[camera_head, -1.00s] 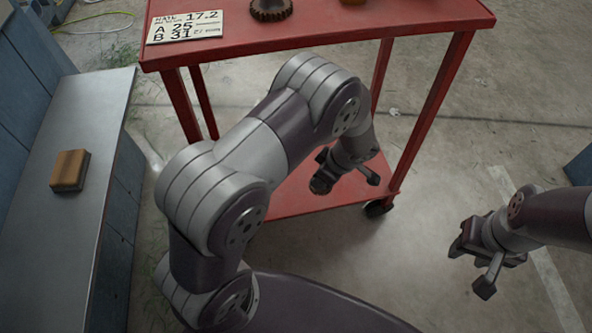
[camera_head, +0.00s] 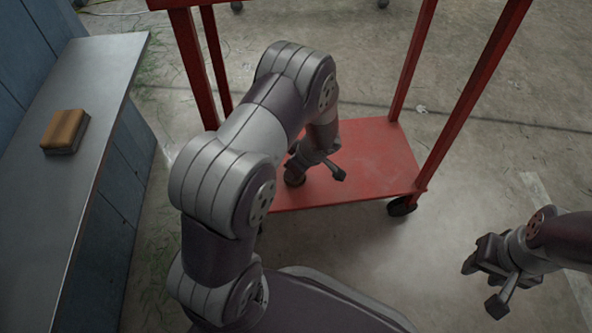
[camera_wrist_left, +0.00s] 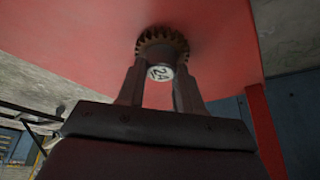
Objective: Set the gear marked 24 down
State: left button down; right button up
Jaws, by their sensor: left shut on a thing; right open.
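My left gripper (camera_wrist_left: 160,88) is shut on a small dark brown gear (camera_wrist_left: 162,45) with a toothed rim. A round white label on the gear's end bears a mark that looks like 24. In the head view the left gripper (camera_head: 312,172) points down over the left part of the cart's red lower shelf (camera_head: 375,150). The gear is at or just above the shelf; I cannot tell whether it touches. My right gripper (camera_head: 492,280) is open and empty, away from the cart at the right.
The cart's red legs (camera_head: 478,95) rise around the shelf, and a caster (camera_head: 402,206) is at its front right corner. The shelf's right part is bare. A grey bench (camera_head: 70,170) at the left carries a brown-topped block (camera_head: 65,131).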

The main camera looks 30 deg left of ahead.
pick_arm(q)
jog(key=shift+f, duration=0.1)
jog(key=c, duration=0.7)
grip_release()
jog(key=shift+c, duration=0.2)
jog(key=shift+r, duration=0.35)
jog(key=w+p+v, duration=0.1)
jog(key=p+v, duration=0.6)
jog(key=v, duration=0.4)
jog(key=s+d+r+m+h, duration=0.4)
jog(key=s+r+m, duration=0.9)
jog(key=m, duration=0.2)
jog(key=shift+s+m, duration=0.3)
